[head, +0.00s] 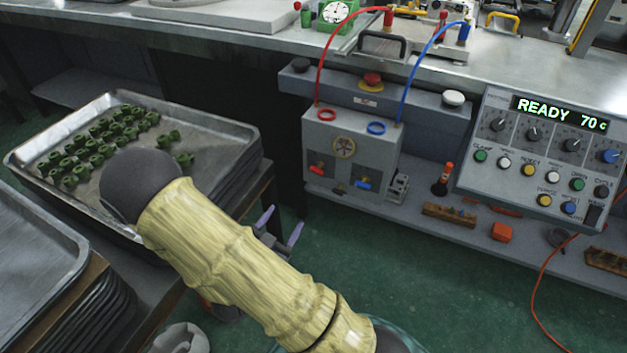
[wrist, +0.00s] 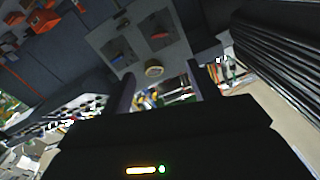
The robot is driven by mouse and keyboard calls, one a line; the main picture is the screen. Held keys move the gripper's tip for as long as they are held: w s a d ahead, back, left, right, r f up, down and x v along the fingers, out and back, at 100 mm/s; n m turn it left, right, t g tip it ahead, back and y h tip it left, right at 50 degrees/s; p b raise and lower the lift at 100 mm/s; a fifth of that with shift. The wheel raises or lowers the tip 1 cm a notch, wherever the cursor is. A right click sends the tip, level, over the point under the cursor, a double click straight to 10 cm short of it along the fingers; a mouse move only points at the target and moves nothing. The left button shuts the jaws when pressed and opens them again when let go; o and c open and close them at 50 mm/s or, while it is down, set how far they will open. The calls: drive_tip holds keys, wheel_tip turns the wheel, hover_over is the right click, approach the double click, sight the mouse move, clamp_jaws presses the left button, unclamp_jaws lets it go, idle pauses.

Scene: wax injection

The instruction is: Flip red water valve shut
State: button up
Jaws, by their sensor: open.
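The red water valve (head: 317,169) is a small red lever on a dark square plate, low on the left front of a grey box (head: 345,130). A blue valve lever (head: 362,185) sits to its right on the same box. Both levers look roughly horizontal. In the wrist view, turned over, the red valve (wrist: 158,36) is small and blurred, with the blue valve (wrist: 117,57) to its left. My gripper (head: 281,226) is open and empty, below and left of the box, apart from the valves. Its two fingers also show in the wrist view (wrist: 160,88).
A tray (head: 225,137) of green pieces stands at the left on stacked trays. A control panel (head: 545,150) reads READY 70 C at the right. Red (head: 319,70) and blue (head: 408,75) hoses rise from the box. A low shelf (head: 415,215) holds small items. Green floor lies open in front.

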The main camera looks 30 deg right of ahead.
sight(316, 171)
drive_tip(key=b+x, duration=0.3)
drive_tip(key=x, duration=1.4)
drive_tip(key=shift+w+d+r+b, duration=0.1)
drive_tip(key=shift+w+d+b, duration=0.1)
drive_tip(key=shift+b, duration=0.2)
drive_tip(key=c, duration=1)
